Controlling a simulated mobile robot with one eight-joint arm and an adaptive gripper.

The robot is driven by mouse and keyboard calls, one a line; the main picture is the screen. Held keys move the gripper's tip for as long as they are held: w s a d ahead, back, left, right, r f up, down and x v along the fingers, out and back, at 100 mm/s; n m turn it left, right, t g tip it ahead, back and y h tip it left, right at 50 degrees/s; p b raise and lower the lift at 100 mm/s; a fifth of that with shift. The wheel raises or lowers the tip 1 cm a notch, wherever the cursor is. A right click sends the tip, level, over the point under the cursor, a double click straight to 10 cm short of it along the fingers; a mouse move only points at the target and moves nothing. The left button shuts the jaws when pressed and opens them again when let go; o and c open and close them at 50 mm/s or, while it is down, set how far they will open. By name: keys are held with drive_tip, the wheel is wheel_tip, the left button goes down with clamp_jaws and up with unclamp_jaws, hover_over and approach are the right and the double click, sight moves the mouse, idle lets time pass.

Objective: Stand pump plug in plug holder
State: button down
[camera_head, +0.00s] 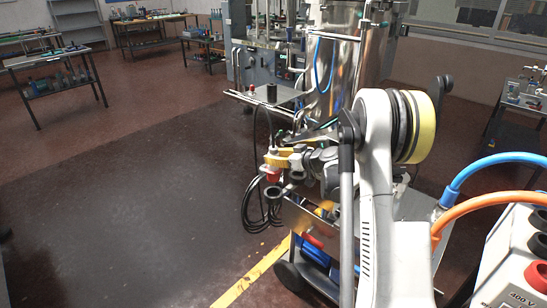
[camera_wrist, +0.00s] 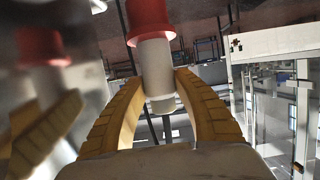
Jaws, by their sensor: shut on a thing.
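The pump plug has a red collar (camera_head: 271,174) and a pale grey body. In the wrist view the plug (camera_wrist: 156,62) sits between the two curved yellow fingers of my gripper (camera_wrist: 159,92), which are shut on its grey body. In the head view my gripper (camera_head: 279,160) is beside the steel vessel, with the plug's red end pointing down. A dark ring-shaped part (camera_head: 272,192), which looks like the plug holder, is just below the red end. I cannot tell whether they touch.
The shiny steel vessel (camera_head: 333,75) stands close behind my gripper and mirrors the plug in the wrist view. A black cable (camera_head: 253,208) hangs in loops at the left. A steel cart (camera_head: 316,238) is below. Open floor (camera_head: 140,190) lies to the left.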

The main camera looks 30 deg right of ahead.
sight(278, 179)
drive_tip(key=shift+f+b, duration=1.9)
drive_tip(key=shift+f, duration=0.6)
drive_tip(key=shift+f+b, duration=0.35)
drive_tip(key=shift+f, duration=1.9)
drive_tip(key=shift+f, duration=0.3)
drive_tip(key=c, duration=0.9)
unclamp_jaws()
drive_tip(key=shift+c, duration=0.2)
